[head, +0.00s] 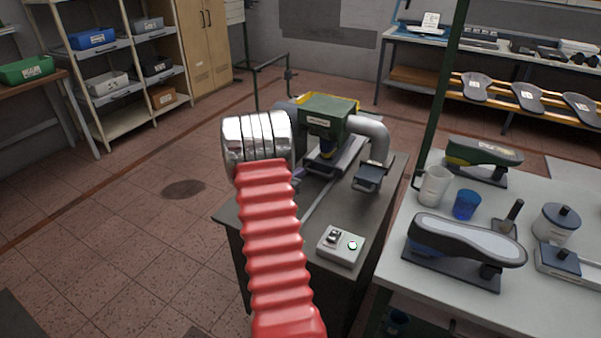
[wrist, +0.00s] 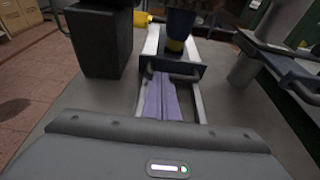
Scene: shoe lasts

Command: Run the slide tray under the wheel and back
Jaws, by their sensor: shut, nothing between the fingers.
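My gripper's purple fingers (wrist: 161,98) are shut and empty, pointing at the slide tray in the wrist view. In the head view only a bit of them (head: 297,173) shows beside my metal wrist. The slide tray (wrist: 170,65) is dark blue-grey with a bar handle (wrist: 186,78) at its front, on pale rails (wrist: 198,105). My fingertips are close to the handle's left end; I cannot tell whether they touch. A dark blue and yellow part (wrist: 178,28), seemingly the wheel, stands over the tray, below the green housing (head: 327,115).
A grey duct (head: 376,140) and a small dark platform (head: 368,177) are right of the machine. A dark block (wrist: 99,38) stands left of the rails.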

